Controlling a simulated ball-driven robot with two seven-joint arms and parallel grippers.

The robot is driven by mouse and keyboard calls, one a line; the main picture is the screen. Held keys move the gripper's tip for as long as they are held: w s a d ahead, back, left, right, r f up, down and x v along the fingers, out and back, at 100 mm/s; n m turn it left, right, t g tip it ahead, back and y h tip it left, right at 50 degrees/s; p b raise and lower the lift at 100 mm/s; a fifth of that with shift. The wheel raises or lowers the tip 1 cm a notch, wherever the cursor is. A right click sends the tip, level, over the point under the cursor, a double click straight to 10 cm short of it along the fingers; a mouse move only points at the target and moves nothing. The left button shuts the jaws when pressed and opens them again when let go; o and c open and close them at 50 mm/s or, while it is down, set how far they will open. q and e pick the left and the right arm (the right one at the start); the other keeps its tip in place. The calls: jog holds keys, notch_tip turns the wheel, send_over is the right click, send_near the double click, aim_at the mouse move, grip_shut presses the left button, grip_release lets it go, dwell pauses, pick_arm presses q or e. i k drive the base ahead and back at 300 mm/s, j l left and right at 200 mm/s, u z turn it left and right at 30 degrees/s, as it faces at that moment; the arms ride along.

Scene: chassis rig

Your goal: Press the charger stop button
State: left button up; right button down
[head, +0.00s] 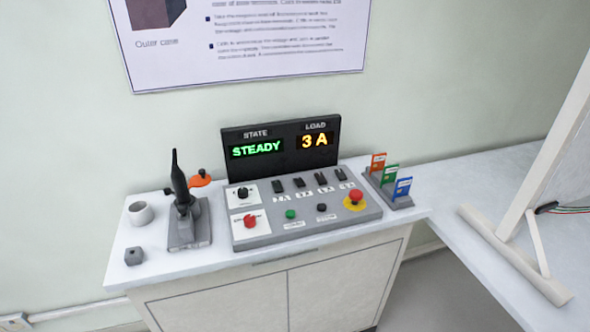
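A grey control panel (275,232) stands on a white cabinet top. Its dark display (285,166) reads STATE "STEADY" in green and LOAD "3 A" in yellow. On the panel's front row are a green button (291,214) and a black button (322,208), each with a small label that I cannot read. A red mushroom button (356,196) on a yellow base sits at the right. A red knob (250,221) and a black knob (243,193) sit on white plates at the left. I cannot tell which control is labelled charger stop. Neither gripper shows.
Left of the panel are a black-handled tool on a grey stand (190,235), a white cup (140,213), a dark grey block (134,256) and an orange item (201,179). Right stands a rack of coloured cards (390,190). A white frame (530,210) stands on the right-hand table.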

aim_at(322, 208)
jog(key=i+j+z, duration=0.1)
jog(key=i+j, duration=0.25)
jog(key=i+j+z, duration=0.1)
jog(key=i+j, duration=0.2)
jog(key=j, duration=0.25)
jog(key=i+j, duration=0.3)
jog(key=j, duration=0.15)
jog(key=z, duration=0.05)
